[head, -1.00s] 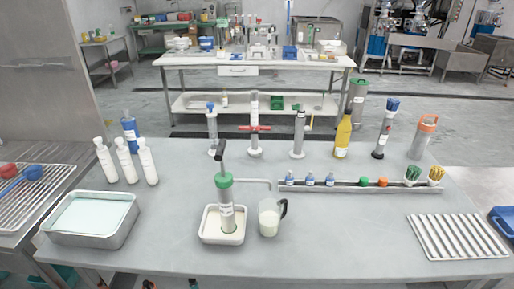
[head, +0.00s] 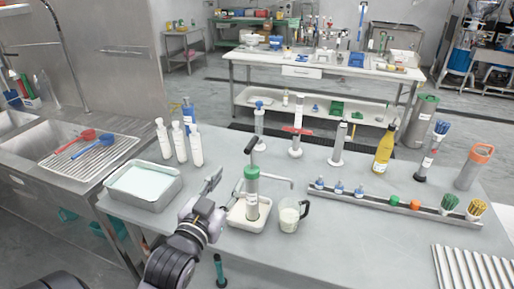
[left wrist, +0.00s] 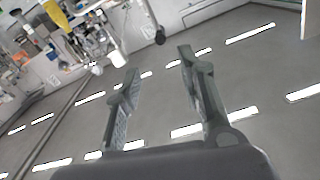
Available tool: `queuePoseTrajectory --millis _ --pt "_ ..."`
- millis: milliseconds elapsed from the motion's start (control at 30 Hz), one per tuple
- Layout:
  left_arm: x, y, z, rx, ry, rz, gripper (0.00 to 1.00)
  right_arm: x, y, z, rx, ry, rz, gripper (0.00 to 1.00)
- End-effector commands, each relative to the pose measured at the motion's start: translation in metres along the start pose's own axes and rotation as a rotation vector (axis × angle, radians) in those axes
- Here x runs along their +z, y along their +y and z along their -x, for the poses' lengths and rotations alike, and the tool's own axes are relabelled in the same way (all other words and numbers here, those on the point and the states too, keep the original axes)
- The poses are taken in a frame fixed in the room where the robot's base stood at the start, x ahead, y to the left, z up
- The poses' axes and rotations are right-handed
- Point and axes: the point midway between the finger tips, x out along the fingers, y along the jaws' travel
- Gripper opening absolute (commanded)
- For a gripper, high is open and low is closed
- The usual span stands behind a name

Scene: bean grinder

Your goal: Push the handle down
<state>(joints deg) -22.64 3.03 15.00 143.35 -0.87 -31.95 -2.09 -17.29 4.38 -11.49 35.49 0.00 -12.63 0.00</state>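The device is an upright grey cylinder (head: 252,195) with a green collar (head: 251,172) and a label, standing in a white tray (head: 236,217). Its dark handle (head: 251,145) sticks up above the collar, raised and tilted. A thin spout runs right from it above a clear jug (head: 289,216) holding pale liquid. My left gripper (head: 214,180) is just left of the device, apart from it, fingers pointing up. In the left wrist view my left gripper (left wrist: 157,62) is open with nothing between its fingers. My right gripper is not in view.
A metal pan (head: 144,200) of pale liquid and several white bottles (head: 179,142) stand to the left. A rack (head: 395,205) with small bottles and brushes lies to the right, behind the jug. The tabletop in front of the jug is clear.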

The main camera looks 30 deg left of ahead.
Motion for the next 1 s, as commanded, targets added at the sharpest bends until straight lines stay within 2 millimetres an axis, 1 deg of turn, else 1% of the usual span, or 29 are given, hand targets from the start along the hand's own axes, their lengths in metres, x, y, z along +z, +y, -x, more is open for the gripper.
queuePoseTrajectory --millis 33,133,167,200,233,500,700,833,1000 --pt "0.003 0.001 -0.006 0.000 0.004 -0.001 0.36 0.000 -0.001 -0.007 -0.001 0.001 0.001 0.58" --pt "0.003 0.001 -0.020 0.000 0.005 -0.001 0.36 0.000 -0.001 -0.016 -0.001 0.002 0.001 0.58" --pt "0.001 0.000 -0.025 -0.001 0.004 0.000 0.36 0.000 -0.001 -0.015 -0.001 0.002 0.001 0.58" --pt "-0.003 -0.001 -0.035 0.000 0.000 0.000 0.36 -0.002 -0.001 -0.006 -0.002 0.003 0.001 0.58" --pt "-0.003 -0.001 -0.042 0.000 -0.001 0.000 0.36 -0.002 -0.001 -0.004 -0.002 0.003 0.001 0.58" --pt "-0.003 0.000 -0.102 0.000 -0.001 0.001 0.36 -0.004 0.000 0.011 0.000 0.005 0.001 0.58" --pt "-0.001 0.000 -0.140 0.000 -0.002 0.001 0.36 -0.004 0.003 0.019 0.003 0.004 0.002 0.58" --pt "0.000 0.000 -0.155 0.000 -0.003 0.001 0.36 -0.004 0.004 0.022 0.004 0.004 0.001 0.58" --pt "0.001 0.001 -0.164 0.001 -0.002 0.000 0.36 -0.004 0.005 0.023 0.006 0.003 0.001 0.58"
